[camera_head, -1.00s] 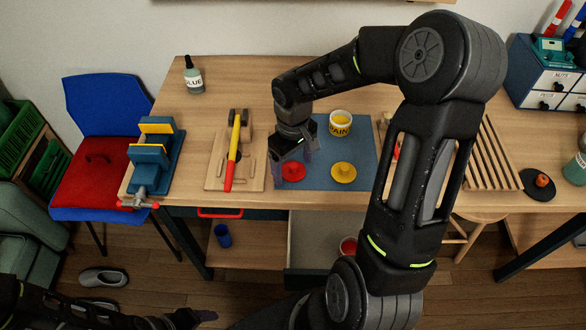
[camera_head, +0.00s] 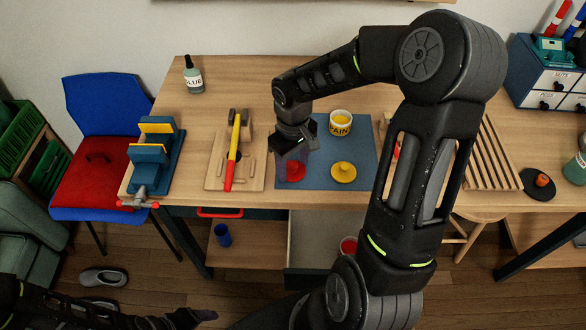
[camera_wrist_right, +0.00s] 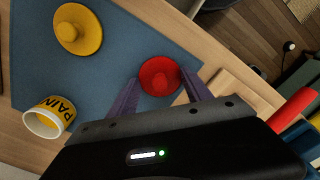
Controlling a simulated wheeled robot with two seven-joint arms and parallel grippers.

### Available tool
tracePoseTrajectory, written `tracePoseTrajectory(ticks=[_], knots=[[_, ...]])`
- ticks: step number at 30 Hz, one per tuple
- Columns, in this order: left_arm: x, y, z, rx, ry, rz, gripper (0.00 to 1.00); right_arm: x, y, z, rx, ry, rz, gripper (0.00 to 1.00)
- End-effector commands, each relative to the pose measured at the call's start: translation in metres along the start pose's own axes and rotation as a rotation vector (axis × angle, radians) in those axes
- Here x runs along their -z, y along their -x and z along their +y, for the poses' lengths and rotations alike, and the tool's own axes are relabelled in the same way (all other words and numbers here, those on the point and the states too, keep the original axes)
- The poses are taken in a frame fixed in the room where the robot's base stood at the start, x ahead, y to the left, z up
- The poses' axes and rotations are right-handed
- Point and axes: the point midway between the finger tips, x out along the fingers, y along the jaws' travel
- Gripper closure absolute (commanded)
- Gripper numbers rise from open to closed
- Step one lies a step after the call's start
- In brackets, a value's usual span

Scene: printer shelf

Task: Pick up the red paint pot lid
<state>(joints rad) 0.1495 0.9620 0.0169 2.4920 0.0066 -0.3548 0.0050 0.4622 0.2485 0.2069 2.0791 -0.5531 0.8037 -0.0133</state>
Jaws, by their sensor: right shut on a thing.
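The red paint pot lid (camera_head: 296,173) lies near the front left of the blue mat (camera_head: 320,178), partly hidden by my right gripper (camera_head: 293,163) in the head view. In the right wrist view the red lid (camera_wrist_right: 159,76) sits between the two fingers of my right gripper (camera_wrist_right: 162,80), which is shut on it. I cannot tell whether the lid is lifted off the mat. My left gripper (camera_head: 192,317) is low at the bottom left of the head view, away from the table; its jaw state is unclear.
A yellow lid (camera_head: 344,172) lies right of the red one, with a paint pot (camera_head: 340,123) behind it. A wooden board with a hammer (camera_head: 234,150) is to the left. An open drawer (camera_head: 312,240) sits below the table's front edge.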

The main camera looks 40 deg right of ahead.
Motion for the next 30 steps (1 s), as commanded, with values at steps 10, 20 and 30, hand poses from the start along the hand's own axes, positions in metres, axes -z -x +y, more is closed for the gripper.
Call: tracePoseTrajectory(ticks=[10, 20, 30], knots=[[0.000, 0.000, 0.000, 0.000, 0.000, 0.000, 0.25, 0.000, 0.001, 0.000, 0.000, 0.000, 0.001, 0.80], [0.001, -0.005, -0.002, -0.001, -0.001, 0.001, 0.25, 0.002, 0.043, 0.001, -0.003, -0.001, 0.006, 0.80], [0.001, -0.010, -0.003, -0.004, -0.003, 0.003, 0.25, 0.000, 0.096, 0.000, -0.001, 0.000, 0.001, 0.80]])
